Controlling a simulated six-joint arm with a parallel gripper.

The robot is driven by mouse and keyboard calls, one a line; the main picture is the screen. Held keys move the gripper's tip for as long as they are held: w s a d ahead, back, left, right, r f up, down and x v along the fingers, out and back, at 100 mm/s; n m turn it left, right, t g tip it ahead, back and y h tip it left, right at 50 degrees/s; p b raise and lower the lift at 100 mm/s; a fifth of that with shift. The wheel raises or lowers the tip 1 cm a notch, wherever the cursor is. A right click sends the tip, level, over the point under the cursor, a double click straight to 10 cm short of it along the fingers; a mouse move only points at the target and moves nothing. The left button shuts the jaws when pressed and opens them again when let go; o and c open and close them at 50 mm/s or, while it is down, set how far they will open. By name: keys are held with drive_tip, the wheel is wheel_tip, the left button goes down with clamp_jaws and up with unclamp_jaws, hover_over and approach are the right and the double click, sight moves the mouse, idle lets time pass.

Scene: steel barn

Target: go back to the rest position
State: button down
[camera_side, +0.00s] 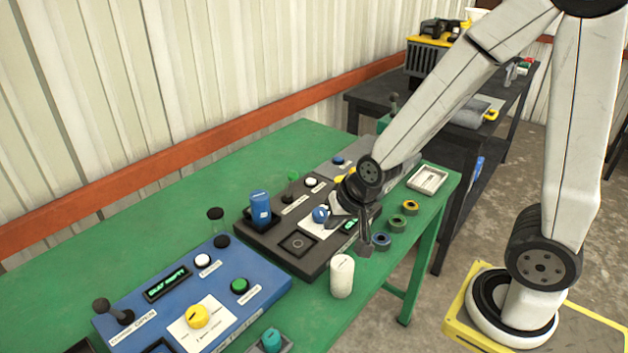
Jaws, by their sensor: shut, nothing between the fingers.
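My gripper (365,246) is at the end of the white arm, pointing down at the front edge of the dark control panel (290,262) on the green table (145,197). It is shut with nothing between its fingers. Its fingertips are near a white cylinder (342,276) and a blue ring (381,242); I cannot tell whether they touch anything. My gripper and wrist hide part of the dark panel.
A blue control panel (262,270) with knobs, a lever and a display lies at front left. A blue cylinder (260,207) stands upright on the dark panel. Several rings and a white tray (427,179) lie to the right. The table's back left is clear.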

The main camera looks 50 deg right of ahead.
drive_tip(key=s+n, duration=0.1)
drive_tip(key=s+n+g, duration=0.1)
drive_tip(key=n, duration=0.1)
drive_tip(key=s+n+g, duration=0.1)
drive_tip(key=n, duration=0.1)
drive_tip(key=shift+s+d+r, duration=0.2)
drive_tip(key=shift+s+d, duration=0.2)
drive_tip(key=shift+s+d+n+g, duration=0.2)
drive_tip(key=shift+s+n+g, duration=0.2)
drive_tip(key=shift+s+n, duration=0.35)
